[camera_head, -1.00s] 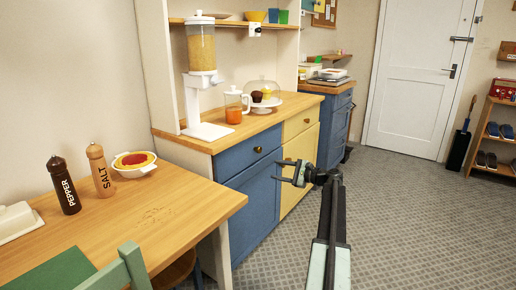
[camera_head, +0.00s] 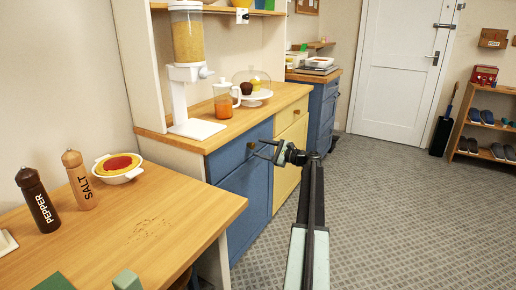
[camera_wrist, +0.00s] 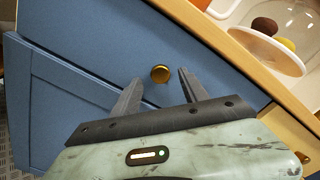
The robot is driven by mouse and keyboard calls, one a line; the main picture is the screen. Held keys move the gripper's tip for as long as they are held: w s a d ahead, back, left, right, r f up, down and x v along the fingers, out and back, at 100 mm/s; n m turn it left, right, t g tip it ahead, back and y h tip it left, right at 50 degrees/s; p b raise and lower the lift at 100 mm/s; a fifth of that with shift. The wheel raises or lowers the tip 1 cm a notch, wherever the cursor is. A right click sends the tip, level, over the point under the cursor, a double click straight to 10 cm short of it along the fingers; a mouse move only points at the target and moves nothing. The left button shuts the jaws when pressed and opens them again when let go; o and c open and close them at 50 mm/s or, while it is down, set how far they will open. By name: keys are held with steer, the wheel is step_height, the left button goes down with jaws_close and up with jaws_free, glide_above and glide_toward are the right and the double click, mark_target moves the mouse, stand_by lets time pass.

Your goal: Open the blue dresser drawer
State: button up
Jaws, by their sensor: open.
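The blue dresser drawer (camera_head: 238,153) is the top blue front of the wooden-topped dresser, above a blue door (camera_head: 249,195). It looks shut. Its round brass knob (camera_wrist: 160,74) sits in the wrist view just beyond and between my fingertips; in the head view the knob (camera_head: 251,145) is left of my gripper. My gripper (camera_head: 264,149) is open and empty in front of the drawer. In the wrist view my gripper (camera_wrist: 158,82) has its two dark fingers spread to either side of the knob. I cannot tell whether they touch the drawer front.
A wooden table (camera_head: 150,215) with pepper and salt mills stands at the near left. A dispenser, an orange jug (camera_head: 225,101) and a cake stand are on the dresser top. A yellow drawer (camera_head: 291,115) adjoins on the right. The carpet (camera_head: 400,200) to the right is clear.

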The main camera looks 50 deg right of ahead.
steer(key=x, duration=0.2)
steer(key=shift+w, duration=0.3)
jaws_close()
steer(key=shift+a, duration=0.1)
stand_by(1.0)
